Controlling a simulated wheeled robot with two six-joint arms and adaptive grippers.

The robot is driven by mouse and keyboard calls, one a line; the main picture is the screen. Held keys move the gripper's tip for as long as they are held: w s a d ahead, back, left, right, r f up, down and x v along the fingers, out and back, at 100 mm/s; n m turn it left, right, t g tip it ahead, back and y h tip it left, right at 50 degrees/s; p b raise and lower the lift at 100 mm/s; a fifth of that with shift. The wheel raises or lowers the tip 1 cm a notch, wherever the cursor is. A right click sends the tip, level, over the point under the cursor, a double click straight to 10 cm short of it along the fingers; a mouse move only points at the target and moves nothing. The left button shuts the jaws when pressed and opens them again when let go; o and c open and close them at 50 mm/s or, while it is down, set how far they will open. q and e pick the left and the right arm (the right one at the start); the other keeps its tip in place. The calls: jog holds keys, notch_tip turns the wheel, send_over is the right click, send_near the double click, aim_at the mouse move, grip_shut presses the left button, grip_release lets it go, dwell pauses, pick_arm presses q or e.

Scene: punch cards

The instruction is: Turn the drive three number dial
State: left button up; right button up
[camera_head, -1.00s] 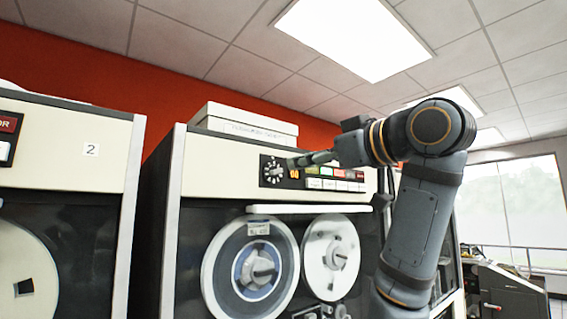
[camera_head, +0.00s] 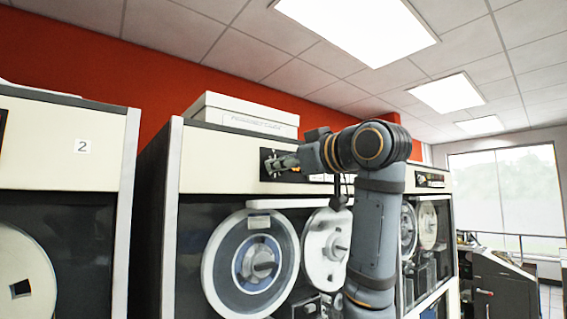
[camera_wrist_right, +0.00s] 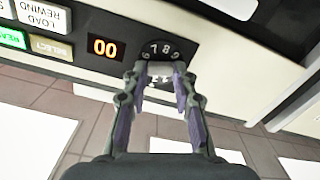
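The number dial (camera_wrist_right: 160,48) is a black disc with white digits on a tape drive's control panel, beside an orange "00" display (camera_wrist_right: 103,47). In the head view the dial (camera_head: 266,155) is mostly covered by my right gripper (camera_head: 274,162). In the right wrist view my right gripper (camera_wrist_right: 159,72) has its two fingers apart, with the tips at the dial's lower left and lower right. Some white digits show between the fingers. I cannot tell whether the fingertips touch the dial. My left gripper is in neither view.
Push buttons (camera_wrist_right: 40,18) sit along the panel beside the display. Tape reels (camera_head: 252,263) lie below the panel. A white box (camera_head: 245,113) rests on top of the drive. Another drive marked 2 (camera_head: 60,150) stands to the left, with a dark gap between.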

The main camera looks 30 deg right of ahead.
jog(key=shift+c, duration=1.2)
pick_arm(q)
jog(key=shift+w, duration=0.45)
pick_arm(e)
grip_shut()
pick_arm(q)
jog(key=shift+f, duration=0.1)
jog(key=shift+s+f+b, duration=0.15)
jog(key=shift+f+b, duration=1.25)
jog(key=shift+b, duration=0.1)
pick_arm(e)
jog(key=shift+d+m, duration=0.1)
jog(key=shift+m, duration=3.4)
jog(key=o, duration=1)
grip_release()
jog(key=shift+o, duration=0.2)
jog(key=shift+s, duration=0.1)
